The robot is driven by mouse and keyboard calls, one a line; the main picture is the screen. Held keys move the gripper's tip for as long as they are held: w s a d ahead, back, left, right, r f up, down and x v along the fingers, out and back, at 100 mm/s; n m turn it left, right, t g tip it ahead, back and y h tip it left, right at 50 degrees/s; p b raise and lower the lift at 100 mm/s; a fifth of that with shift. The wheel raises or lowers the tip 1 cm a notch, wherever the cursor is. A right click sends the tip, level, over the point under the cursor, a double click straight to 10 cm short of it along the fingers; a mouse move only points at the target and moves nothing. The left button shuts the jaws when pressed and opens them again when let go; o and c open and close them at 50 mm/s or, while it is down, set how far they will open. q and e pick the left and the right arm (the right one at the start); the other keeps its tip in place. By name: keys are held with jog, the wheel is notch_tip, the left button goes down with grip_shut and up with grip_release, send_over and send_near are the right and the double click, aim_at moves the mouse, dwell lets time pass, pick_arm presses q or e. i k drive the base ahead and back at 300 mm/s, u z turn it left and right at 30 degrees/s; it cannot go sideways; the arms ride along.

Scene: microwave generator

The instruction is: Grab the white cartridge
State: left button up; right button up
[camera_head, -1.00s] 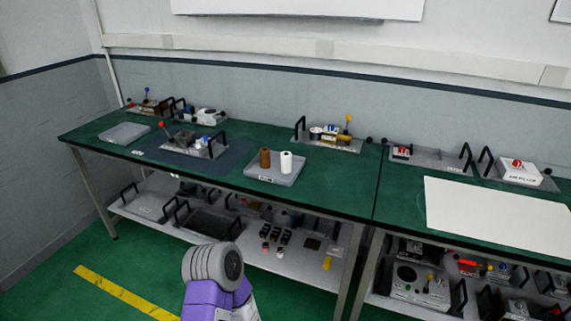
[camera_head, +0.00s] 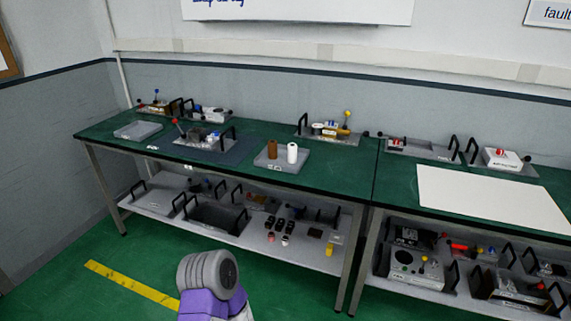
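The white cartridge (camera_head: 292,153) stands upright on a grey tray (camera_head: 283,164) on the green-topped bench. A brown cartridge (camera_head: 272,150) stands upright just to its left on the same tray. A purple and grey part of my own arm shows at the bottom of the picture, on the near side of the bench and well short of the tray. Neither gripper's fingers are in view.
The green bench top (camera_head: 330,180) is clear right of the tray. Trays with handles and parts stand along the back. A lower shelf (camera_head: 250,235) holds bins and small parts. A white sheet (camera_head: 490,200) lies on the right bench. Green floor lies in front.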

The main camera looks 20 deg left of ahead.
aim_at(291, 148)
jog(key=u, duration=0.65)
jog(key=i, duration=0.85)
jog(key=u, duration=0.45)
